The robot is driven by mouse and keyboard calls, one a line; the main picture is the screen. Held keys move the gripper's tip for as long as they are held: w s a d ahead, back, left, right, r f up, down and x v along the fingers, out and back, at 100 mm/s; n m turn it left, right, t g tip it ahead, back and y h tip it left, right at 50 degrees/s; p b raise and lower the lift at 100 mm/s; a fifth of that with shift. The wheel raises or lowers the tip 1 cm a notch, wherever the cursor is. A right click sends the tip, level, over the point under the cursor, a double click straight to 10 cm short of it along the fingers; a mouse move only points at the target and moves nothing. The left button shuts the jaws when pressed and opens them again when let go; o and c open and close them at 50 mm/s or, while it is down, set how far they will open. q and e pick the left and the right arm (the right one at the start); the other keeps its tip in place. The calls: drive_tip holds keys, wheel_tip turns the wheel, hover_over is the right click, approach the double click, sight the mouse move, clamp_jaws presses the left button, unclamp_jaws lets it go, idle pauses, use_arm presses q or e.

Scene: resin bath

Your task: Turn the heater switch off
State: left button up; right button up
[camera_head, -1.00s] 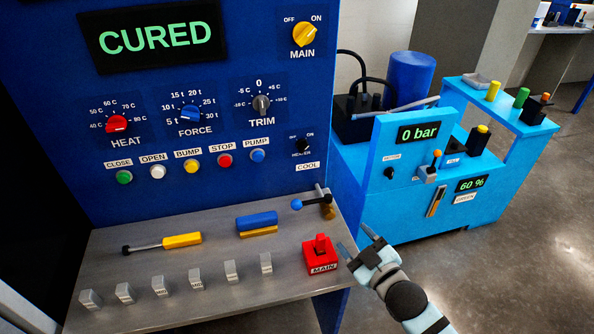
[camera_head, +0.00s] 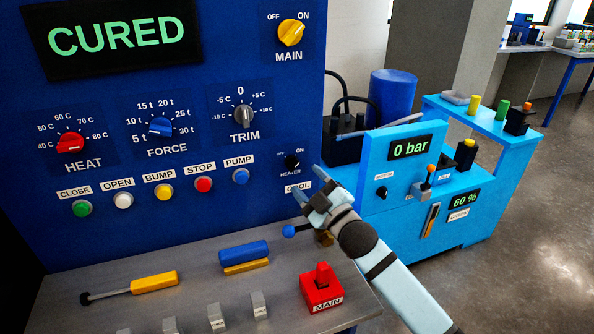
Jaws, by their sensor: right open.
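The heater switch (camera_head: 291,162) is a small black knob at the lower right of the blue panel, with OFF and ON above it and HEATER below. Its setting is too small to read with certainty. My right gripper (camera_head: 308,184) is open and empty, just below and right of the switch, its fingers pointing up toward the panel. It looks apart from the switch and partly covers the COOL label. My left gripper is out of view.
A blue-knobbed lever (camera_head: 289,231) sits just below my right gripper. A red MAIN switch block (camera_head: 321,286) stands on the grey shelf (camera_head: 200,280). A row of push buttons, including the blue PUMP button (camera_head: 241,176), lies left of the heater switch. A light blue machine (camera_head: 440,215) stands at right.

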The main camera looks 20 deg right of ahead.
sight(297, 169)
drive_tip(key=shift+x, duration=2.4)
drive_tip(key=c, duration=0.9)
